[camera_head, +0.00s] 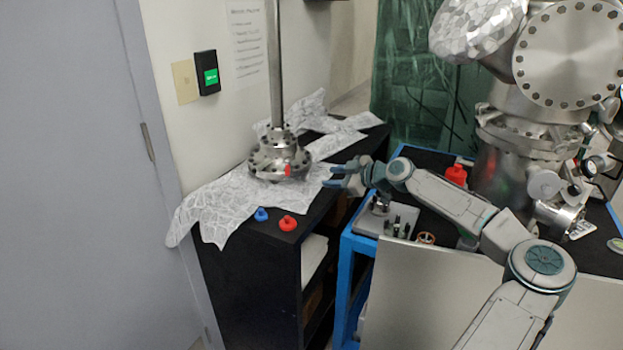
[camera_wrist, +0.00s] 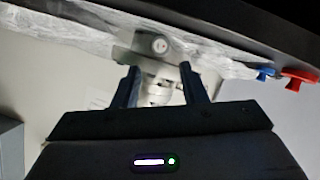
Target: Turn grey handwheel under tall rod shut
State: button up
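A tall metal rod (camera_head: 275,65) rises from a stepped, bolted metal base (camera_head: 279,150) on the crumpled foil on the black cabinet. I cannot clearly pick out a separate grey handwheel; the lowest, widest grey ring (camera_head: 265,168) is under the rod, with a small red part (camera_head: 287,171) at its front. My gripper (camera_head: 331,177) is open and empty, a short way to the right of the base and apart from it. In the wrist view, the fingers (camera_wrist: 160,82) are spread, with a bright grey metal piece (camera_wrist: 151,42) beyond them, its lower part seen between them.
Blue (camera_head: 261,214) and red (camera_head: 287,222) knobs sit at the cabinet's front. Crumpled foil (camera_head: 215,205) covers much of the top. A blue-framed cart (camera_head: 345,270) with a large steel chamber (camera_head: 505,160) stands right, under my arm. A wall with a switch box (camera_head: 207,72) is behind.

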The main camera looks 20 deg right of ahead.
aim_at(308, 178)
jog(key=x, duration=0.9)
jog(key=shift+r, duration=0.1)
jog(key=c, duration=0.7)
